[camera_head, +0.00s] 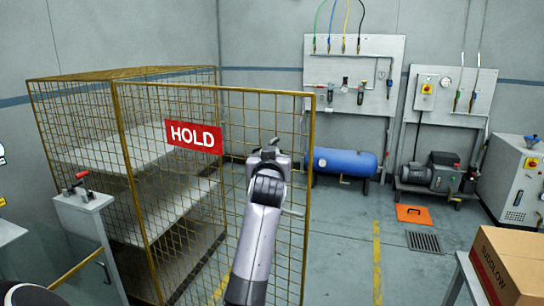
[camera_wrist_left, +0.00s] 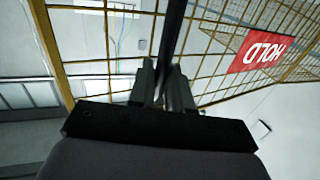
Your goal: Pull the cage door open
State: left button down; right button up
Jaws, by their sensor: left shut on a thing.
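The cage door (camera_head: 228,175) is a yellow-framed wire mesh panel with a red HOLD sign (camera_head: 194,136). It stands out at an angle from the shelved cage (camera_head: 75,125), with a gap between its right edge and the cage. My left gripper (camera_wrist_left: 166,85) is shut on a dark bar, the door handle (camera_wrist_left: 173,30), in the left wrist view. The mesh and the sign (camera_wrist_left: 268,50) show behind it there. In the head view my left arm reaches to the door's right part and hides the grip. My right gripper is not in view.
A grey post with a red-handled lever (camera_head: 80,182) stands at the cage's left. A blue tank (camera_head: 345,162) and a pump (camera_head: 440,172) stand by the back wall. A cardboard box (camera_head: 515,262) is at lower right. The floor right of the door is mostly clear, with an orange plate (camera_head: 413,214).

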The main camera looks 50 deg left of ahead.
pick_arm(q)
jog(key=shift+s+a+r, duration=0.2)
jog(key=shift+s, duration=0.05)
jog(key=c, duration=1.2)
grip_release()
jog(key=shift+a, duration=0.1)
jog(key=shift+c, duration=0.2)
jog(key=shift+f, duration=0.15)
jog(key=shift+d, duration=0.2)
jog(key=b+v, duration=0.1)
jog(key=v, duration=0.6)
